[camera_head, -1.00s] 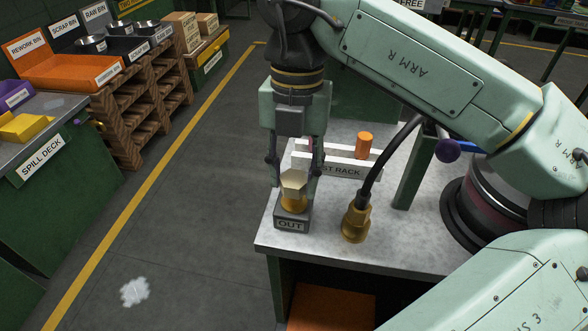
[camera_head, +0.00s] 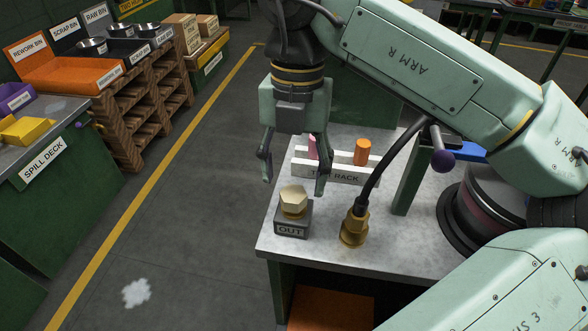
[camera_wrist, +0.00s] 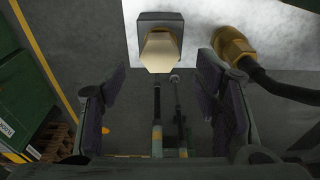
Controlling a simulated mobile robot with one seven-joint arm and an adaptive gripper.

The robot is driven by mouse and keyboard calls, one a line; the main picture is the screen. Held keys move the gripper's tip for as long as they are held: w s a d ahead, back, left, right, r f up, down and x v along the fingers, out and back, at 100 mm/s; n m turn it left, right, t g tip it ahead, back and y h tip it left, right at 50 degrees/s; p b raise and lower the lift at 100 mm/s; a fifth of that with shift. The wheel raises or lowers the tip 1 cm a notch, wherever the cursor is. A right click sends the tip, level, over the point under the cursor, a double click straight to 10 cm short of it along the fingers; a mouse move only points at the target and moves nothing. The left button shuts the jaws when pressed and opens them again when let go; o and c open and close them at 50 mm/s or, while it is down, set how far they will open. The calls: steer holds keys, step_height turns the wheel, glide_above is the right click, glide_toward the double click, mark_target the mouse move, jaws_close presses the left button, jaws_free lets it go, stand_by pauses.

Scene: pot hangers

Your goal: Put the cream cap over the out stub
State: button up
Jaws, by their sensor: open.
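The cream cap (camera_head: 293,198) is a hexagonal piece sitting on top of the brass out stub (camera_head: 293,213), whose dark base block (camera_head: 291,230) is labelled OUT. The cap appears level, and it hides most of the stub. My gripper (camera_head: 295,184) is open and empty, above and behind the cap, with its fingers apart from it. In the wrist view the cap (camera_wrist: 160,52) shows beyond the two spread fingers (camera_wrist: 162,100), touching neither.
A brass fitting (camera_head: 354,228) with a thick black hose stands right of the OUT block. Behind is a white rack (camera_head: 340,172) holding an orange piece (camera_head: 362,150) and a pink one (camera_head: 312,148). The bench top (camera_head: 400,248) is clear at its front.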

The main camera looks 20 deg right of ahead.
mark_target(296, 186)
step_height(296, 186, up, 11)
steer(key=w+p, duration=0.1)
steer(key=p, duration=0.5)
steer(key=shift+d, duration=0.35)
